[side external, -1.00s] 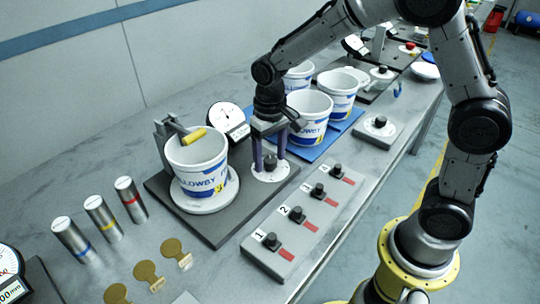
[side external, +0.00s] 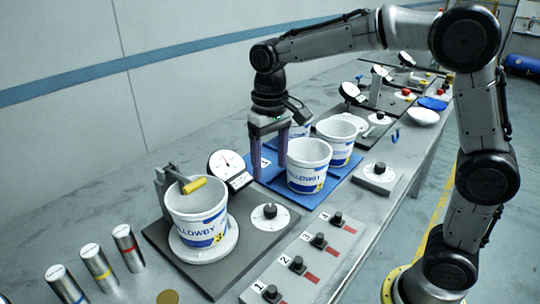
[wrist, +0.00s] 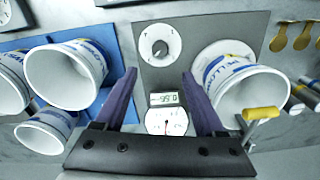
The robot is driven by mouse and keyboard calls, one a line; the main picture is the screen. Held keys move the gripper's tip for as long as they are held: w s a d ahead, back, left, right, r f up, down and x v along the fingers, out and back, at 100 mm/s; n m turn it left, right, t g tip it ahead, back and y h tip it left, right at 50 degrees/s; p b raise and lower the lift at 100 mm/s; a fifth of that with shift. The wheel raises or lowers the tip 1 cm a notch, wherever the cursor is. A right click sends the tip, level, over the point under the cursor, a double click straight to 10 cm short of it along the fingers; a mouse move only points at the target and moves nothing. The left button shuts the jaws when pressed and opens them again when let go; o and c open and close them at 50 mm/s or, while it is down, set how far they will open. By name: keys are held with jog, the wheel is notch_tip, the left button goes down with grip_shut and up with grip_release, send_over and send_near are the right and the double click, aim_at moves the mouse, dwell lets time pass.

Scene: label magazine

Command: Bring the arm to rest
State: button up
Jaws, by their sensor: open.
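My gripper (side external: 270,158) hangs from my arm above the bench, near the front left edge of the blue mat. Its two purple fingers are apart with nothing between them; the wrist view also shows the open fingers (wrist: 160,88). A white bucket (side external: 197,214) with blue lettering stands on a round white plate on the dark base, left of my gripper. It also shows in the wrist view (wrist: 248,90). A dial gauge (side external: 228,164) with a digital display stands behind this bucket; the wrist view shows it between the fingers (wrist: 166,121).
Several white buckets (side external: 308,168) stand on the blue mat (side external: 347,180), close to my gripper's right. A knob (side external: 270,211) sits on the dark base (side external: 225,277). A numbered knob panel (side external: 300,270) lies in front. Several metal cylinders (side external: 98,264) stand at the left.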

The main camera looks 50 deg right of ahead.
jog(key=shift+r, duration=0.8)
jog(key=s+d+r+t, duration=0.3)
jog(key=s+r, duration=0.4)
jog(key=s, duration=0.5)
jog(key=s+d+f+n+t, duration=0.1)
jog(key=s+f+n+t, duration=0.1)
jog(key=s+f, duration=0.5)
jog(key=shift+s+d+f+t, duration=0.25)
jog(key=shift+s+f+t, duration=0.1)
jog(key=shift+s, duration=0.8)
